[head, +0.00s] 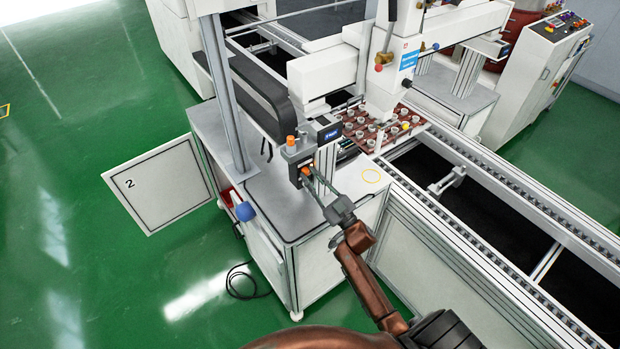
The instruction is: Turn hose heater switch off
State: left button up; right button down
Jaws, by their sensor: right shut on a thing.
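A dark grey control unit (294,158) stands on the white machine cabinet, with an orange knob (291,140) on its top. A small orange switch part (305,171) shows on its front, low on the right; I take this for the hose heater switch. My right gripper (311,179) reaches up to it from the lower right, and its narrow fingers are shut on the switch. The fingertips partly hide the switch, so its on or off position cannot be read. My left gripper is not in view.
A conveyor (480,190) runs along the right, with a brown tray (420,122) of small cups beneath the gantry. A blue ball-shaped knob (245,211) juts from the cabinet side. A black cable (240,284) lies on the floor.

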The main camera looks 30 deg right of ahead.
jog(key=n+g+y, duration=0.1)
jog(key=n, duration=0.3)
jog(key=n+g+y, duration=0.1)
jog(key=n+y, duration=0.1)
jog(key=n, duration=0.1)
jog(key=shift+d+n, duration=0.2)
jog(key=shift+n, duration=0.2)
jog(key=c, duration=2)
grip_release()
jog(key=shift+c, duration=0.2)
jog(key=v, duration=1.2)
jog(key=shift+d+r, duration=0.1)
jog(key=shift+d, duration=0.05)
